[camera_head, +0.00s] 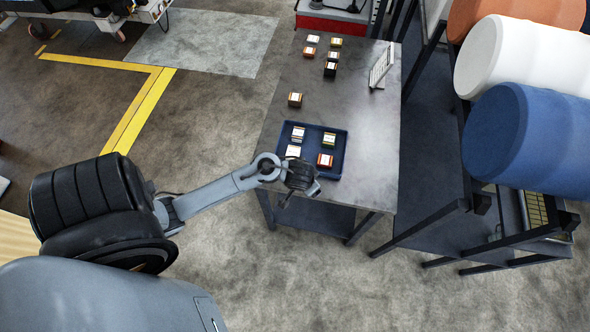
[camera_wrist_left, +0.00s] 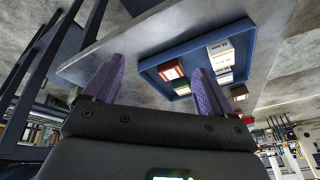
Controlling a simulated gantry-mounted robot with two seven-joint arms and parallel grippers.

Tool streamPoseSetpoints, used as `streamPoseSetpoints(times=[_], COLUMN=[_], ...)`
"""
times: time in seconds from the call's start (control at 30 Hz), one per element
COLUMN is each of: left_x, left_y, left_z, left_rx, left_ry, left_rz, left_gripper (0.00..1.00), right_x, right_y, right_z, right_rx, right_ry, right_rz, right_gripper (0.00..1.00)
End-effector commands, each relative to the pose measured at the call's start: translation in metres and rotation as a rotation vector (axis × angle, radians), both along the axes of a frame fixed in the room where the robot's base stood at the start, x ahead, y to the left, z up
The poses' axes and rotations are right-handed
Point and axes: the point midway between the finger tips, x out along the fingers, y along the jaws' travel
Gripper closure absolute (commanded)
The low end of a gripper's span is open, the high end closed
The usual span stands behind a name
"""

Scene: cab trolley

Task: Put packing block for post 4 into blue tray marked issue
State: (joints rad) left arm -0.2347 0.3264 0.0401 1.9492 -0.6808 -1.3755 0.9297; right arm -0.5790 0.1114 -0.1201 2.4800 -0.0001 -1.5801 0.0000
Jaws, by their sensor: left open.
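The blue tray (camera_head: 342,152) lies on the grey table with several small labelled blocks in it, among them a red-sided block (camera_head: 325,160) at its near right. One dark block (camera_head: 295,99) stands alone on the table beyond the tray. A group of several blocks (camera_head: 332,56) stands at the far end. The labels are too small to read, so I cannot tell which block is for post 4. My left gripper (camera_head: 298,182) is at the tray's near edge. In the left wrist view its purple fingers (camera_wrist_left: 157,78) are apart and empty, with the tray (camera_wrist_left: 152,62) beyond them.
A white card stand (camera_head: 381,66) is at the table's far right. A dark rack with orange, white and blue drums (camera_head: 525,135) stands close on the right. A red box (camera_head: 330,22) is beyond the far edge. The table between tray and far blocks is mostly clear.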

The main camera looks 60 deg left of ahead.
Motion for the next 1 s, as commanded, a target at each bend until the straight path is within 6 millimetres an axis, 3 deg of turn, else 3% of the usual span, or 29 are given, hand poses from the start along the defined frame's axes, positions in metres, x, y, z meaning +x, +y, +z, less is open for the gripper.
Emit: streamPoseSetpoints(times=[0.03,0.1,0.3,0.53,0.87,1.0], left_x=[-0.017,-0.036,-0.083,-0.107,-0.108,-0.108], left_y=[-0.025,-0.049,-0.091,-0.106,-0.106,-0.106], left_z=[0.011,0.028,0.074,0.098,0.1,0.11], left_rx=[-0.004,-0.01,-0.057,-0.096,-0.098,-0.098], left_ry=[0.0,0.001,0.014,0.02,0.02,0.019], left_rz=[-0.059,-0.132,-0.271,-0.334,-0.341,-0.341], left_gripper=[0.15,0.15,0.15,0.15,0.15,0.15], right_x=[0.0,0.0,-0.001,-0.001,-0.001,-0.001], right_y=[0.0,0.0,-0.002,-0.003,-0.003,-0.002], right_z=[0.0,0.0,0.0,-0.001,0.0,0.009], right_rx=[0.0,-0.002,-0.007,-0.014,-0.011,-0.007], right_ry=[0.0,0.001,0.001,0.001,0.001,0.002], right_rz=[0.001,0.002,0.005,0.009,0.007,0.005], right_gripper=[0.57,0.57,0.57,0.57,0.57,0.57])
